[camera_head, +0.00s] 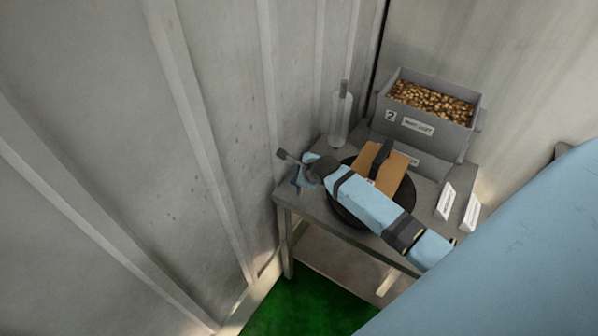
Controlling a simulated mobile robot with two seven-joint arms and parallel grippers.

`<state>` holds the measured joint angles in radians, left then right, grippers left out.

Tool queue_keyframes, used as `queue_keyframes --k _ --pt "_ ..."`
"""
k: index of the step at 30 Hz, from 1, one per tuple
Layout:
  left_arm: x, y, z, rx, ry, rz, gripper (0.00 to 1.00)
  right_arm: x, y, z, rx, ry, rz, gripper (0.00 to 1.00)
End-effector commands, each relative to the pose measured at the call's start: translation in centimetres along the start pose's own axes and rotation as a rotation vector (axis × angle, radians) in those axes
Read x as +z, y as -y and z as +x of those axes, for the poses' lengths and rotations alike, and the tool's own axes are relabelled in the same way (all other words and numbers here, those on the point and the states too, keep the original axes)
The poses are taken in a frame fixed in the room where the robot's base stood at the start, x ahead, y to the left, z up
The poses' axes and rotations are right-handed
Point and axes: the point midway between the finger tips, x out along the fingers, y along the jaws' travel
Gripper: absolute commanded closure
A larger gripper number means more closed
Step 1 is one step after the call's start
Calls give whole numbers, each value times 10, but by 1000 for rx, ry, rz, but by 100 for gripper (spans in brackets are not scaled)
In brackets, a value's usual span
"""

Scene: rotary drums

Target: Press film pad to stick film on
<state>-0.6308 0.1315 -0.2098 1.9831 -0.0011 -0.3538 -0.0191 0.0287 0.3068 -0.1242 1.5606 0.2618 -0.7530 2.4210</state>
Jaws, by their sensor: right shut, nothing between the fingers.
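A dark round disc (344,214) lies on the grey table (318,207) in the head view. A tan, film-like piece (392,172) with a dark bar or handle (381,156) lies on it. I cannot tell which part is the film pad. My right arm crosses over the disc and hides much of it. My right gripper (302,177) is shut and empty at the table's left corner, left of the disc. Its fingers are small and whatever is directly under them is hidden. My left gripper is not in view.
A grey bin (432,139) of brownish pieces stands at the back of the table. A clear bottle (340,118) stands behind the disc. White label cards (445,202) stand at the right. Ribbed grey walls (215,130) close in the left and back.

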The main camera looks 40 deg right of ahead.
Motion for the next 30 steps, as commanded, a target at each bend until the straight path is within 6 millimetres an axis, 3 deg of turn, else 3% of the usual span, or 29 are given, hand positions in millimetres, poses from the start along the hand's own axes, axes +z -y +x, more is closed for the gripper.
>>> queue_keyframes --k 30 --pt "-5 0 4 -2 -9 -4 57 0 0 0 0 0 0 100"
